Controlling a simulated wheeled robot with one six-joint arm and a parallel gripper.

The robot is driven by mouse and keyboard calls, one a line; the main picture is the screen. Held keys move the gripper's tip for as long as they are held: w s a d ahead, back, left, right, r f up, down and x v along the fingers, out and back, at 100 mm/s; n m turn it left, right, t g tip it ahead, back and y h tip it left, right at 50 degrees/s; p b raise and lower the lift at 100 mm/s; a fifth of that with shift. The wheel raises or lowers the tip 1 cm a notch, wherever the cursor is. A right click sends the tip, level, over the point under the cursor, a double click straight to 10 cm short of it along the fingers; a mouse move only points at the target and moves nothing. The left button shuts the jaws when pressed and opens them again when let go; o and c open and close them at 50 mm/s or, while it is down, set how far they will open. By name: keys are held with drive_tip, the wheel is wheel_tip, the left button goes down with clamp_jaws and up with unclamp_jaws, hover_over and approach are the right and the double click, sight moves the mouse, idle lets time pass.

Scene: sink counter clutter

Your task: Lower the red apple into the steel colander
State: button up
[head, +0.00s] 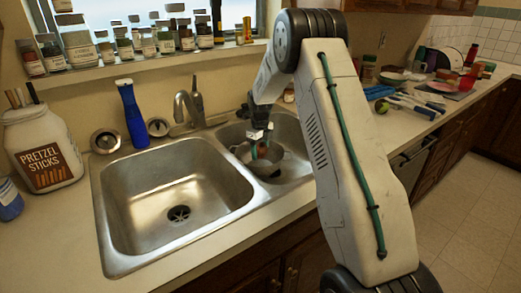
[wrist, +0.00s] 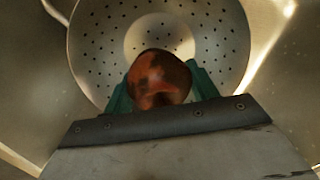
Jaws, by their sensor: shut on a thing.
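The red apple (wrist: 160,77), mottled with dark patches, is held between the green fingers of my gripper (wrist: 160,90) in the wrist view. The steel colander (wrist: 220,40), a round bowl with many small holes, lies beyond the apple, and the apple covers part of its base. In the head view the colander (head: 272,165) sits in the smaller right sink basin. My gripper (head: 260,146) is over the colander there, with a bit of red between its fingers. I cannot tell whether the apple touches the colander.
The large left sink basin (head: 150,200) is empty. The faucet (head: 188,106) stands behind the basins, with a blue bottle (head: 131,115) and a pretzel jar (head: 42,148) to the left. Jars line the sill. Clutter covers the right counter.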

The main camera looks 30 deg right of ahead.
drive_tip(key=shift+f, duration=2.65)
idle(0.9)
idle(0.4)
drive_tip(key=o, duration=1.1)
drive_tip(key=shift+o, duration=0.2)
wheel_tip(320, 180, up, 8)
drive_tip(key=shift+r, duration=0.1)
drive_tip(key=s+a+r+n, duration=0.7)
drive_tip(key=s+r, duration=0.2)
drive_tip(key=r, duration=0.1)
drive_tip(key=s+a+r+n, duration=0.7)
drive_tip(key=s+r+n, duration=0.1)
drive_tip(key=s+r, duration=0.25)
drive_tip(key=s+a+n, duration=0.4)
drive_tip(key=s+n, duration=0.4)
drive_tip(key=s, duration=0.5)
drive_tip(key=s+a+n+t, duration=0.1)
drive_tip(key=s+a+n, duration=0.2)
drive_tip(key=s+n, duration=0.5)
drive_tip(key=s, duration=0.5)
drive_tip(key=shift+a+r+n, duration=0.35)
drive_tip(key=shift+a+n, duration=0.05)
